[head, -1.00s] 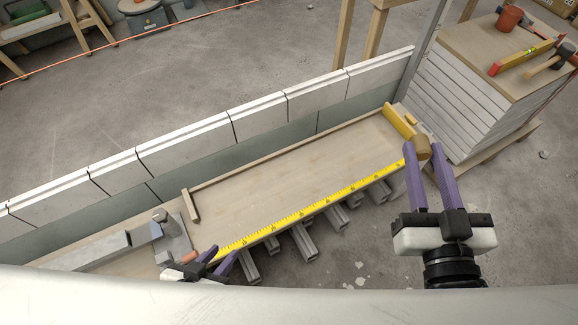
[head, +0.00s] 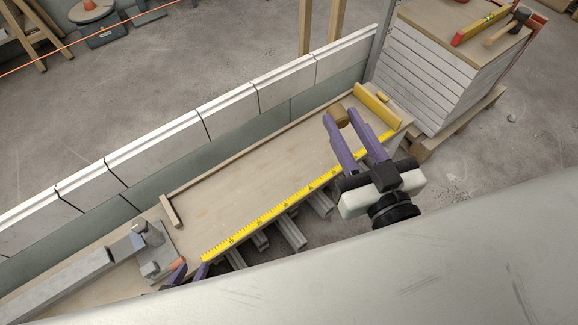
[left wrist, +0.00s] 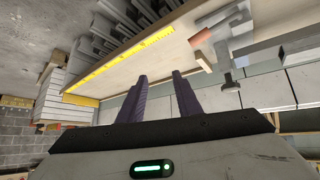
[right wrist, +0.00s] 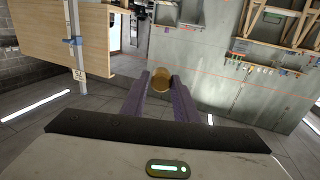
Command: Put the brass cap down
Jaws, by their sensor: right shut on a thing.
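The brass cap (head: 339,113) is between the fingertips of my right gripper (head: 340,118), left of the yellow end block in the head view. It also shows as a round brown face in the right wrist view (right wrist: 160,79). The right gripper is shut on it; its height above the wooden board (head: 262,180) is hard to judge. My left gripper (head: 190,269) is low at the board's near left end, partly hidden by my body. In the left wrist view its fingers (left wrist: 160,78) are apart with nothing between them.
A yellow measuring tape (head: 270,210) runs along the board's near edge. The yellow end block (head: 377,103) stands at its right end. A grey clamp-like fixture (head: 152,245) sits at the left. A pale block wall (head: 230,108) runs behind; stacked boards (head: 425,70) stand right.

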